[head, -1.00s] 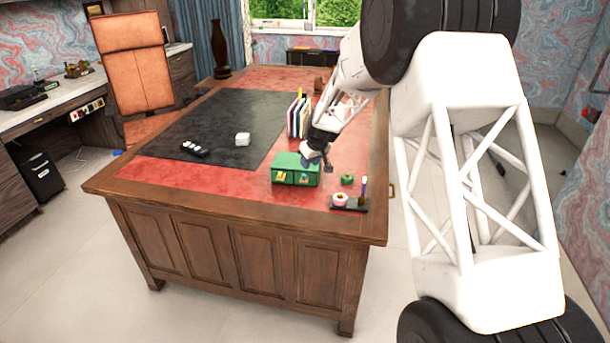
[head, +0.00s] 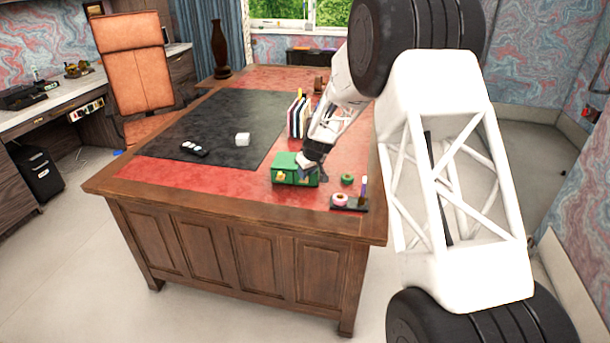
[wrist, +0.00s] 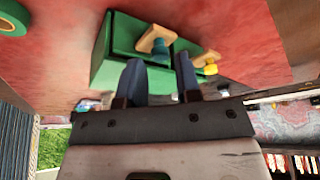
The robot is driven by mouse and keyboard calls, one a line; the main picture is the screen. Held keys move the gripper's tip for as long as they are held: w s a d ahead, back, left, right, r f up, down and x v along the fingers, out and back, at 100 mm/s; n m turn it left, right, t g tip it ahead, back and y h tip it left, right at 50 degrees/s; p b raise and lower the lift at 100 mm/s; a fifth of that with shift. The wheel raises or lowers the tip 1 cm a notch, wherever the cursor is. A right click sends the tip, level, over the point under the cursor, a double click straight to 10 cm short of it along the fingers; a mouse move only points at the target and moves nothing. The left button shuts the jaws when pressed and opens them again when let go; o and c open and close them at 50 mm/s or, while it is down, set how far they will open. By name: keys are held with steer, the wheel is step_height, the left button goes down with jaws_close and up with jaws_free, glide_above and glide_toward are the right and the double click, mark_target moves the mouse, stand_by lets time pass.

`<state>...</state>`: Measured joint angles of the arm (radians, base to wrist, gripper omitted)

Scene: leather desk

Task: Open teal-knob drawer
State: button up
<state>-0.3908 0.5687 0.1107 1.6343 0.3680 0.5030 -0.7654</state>
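A small green two-drawer box (head: 281,166) stands on the red leather desk top; it also fills the upper middle of the wrist view (wrist: 120,40). The teal knob (wrist: 160,50), by a light wooden piece, is on one drawer front. The yellow knob (wrist: 210,69) is on the other drawer. My gripper (wrist: 158,58) is open, its two dark fingers on either side of the teal knob, with gaps showing. In the head view my gripper (head: 307,165) covers the right drawer front and hides the teal knob. Both drawers look closed, though the right one is mostly covered.
A green ring (head: 347,179) lies right of the box. A dark tray (head: 350,206) with a pink-and-white round item and an upright pen stands near the desk's front right edge. Upright folders (head: 297,117) stand behind the box. The red leather left of the box is clear.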

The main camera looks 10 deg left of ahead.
steer(key=shift+x, duration=1.2)
jaws_close()
